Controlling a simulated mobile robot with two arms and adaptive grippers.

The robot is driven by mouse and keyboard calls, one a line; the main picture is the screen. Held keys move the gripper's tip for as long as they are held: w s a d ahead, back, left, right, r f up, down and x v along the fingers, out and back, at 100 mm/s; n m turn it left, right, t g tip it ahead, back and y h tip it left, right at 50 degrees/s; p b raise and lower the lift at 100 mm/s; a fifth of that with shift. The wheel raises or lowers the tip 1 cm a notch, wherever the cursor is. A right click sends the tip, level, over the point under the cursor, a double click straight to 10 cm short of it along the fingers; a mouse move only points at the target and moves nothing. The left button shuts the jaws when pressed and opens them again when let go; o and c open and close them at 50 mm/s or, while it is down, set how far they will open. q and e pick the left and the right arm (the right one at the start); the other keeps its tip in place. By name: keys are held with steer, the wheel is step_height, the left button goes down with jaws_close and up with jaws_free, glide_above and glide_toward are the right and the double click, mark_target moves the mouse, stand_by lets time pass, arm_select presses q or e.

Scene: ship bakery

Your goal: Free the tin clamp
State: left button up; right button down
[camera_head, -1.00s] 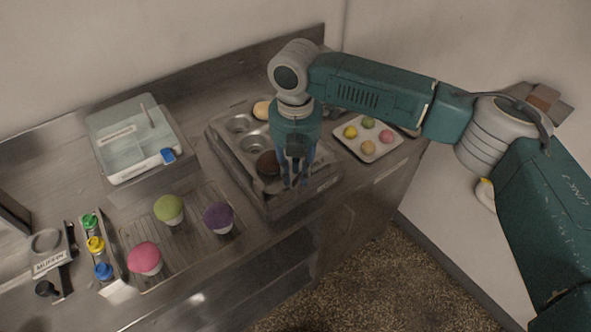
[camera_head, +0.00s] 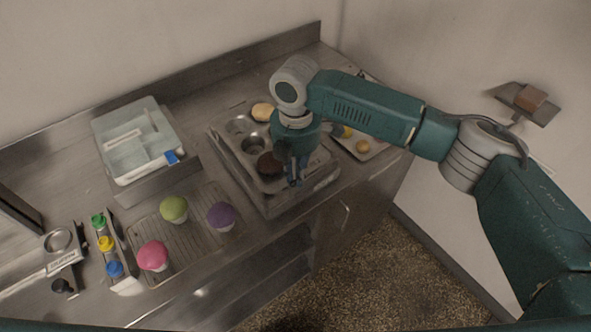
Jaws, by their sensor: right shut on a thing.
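The muffin tin (camera_head: 232,161) sits in a grey raised frame on the steel counter, with a dark brown muffin (camera_head: 268,166) in a front cup and a pale golden one (camera_head: 262,111) at the back. My right gripper (camera_head: 296,181) points down at the tin's front right edge. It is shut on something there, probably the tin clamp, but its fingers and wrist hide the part. My left gripper is not in view.
A wire rack (camera_head: 190,243) holds green (camera_head: 174,208), purple (camera_head: 221,215) and pink (camera_head: 153,256) topped muffins. A lidded box (camera_head: 133,140) stands at the back left. Capped bottles (camera_head: 106,243) stand front left. A small tray (camera_head: 376,152) lies right, partly behind my arm.

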mark_target(295, 183)
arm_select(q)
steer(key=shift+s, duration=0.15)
arm_select(e)
steer(key=shift+r, duration=0.1)
steer(key=c, duration=1.8)
jaws_free()
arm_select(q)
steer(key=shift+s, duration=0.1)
arm_select(e)
step_height(295, 183, up, 12)
steer(key=shift+a, duration=0.1)
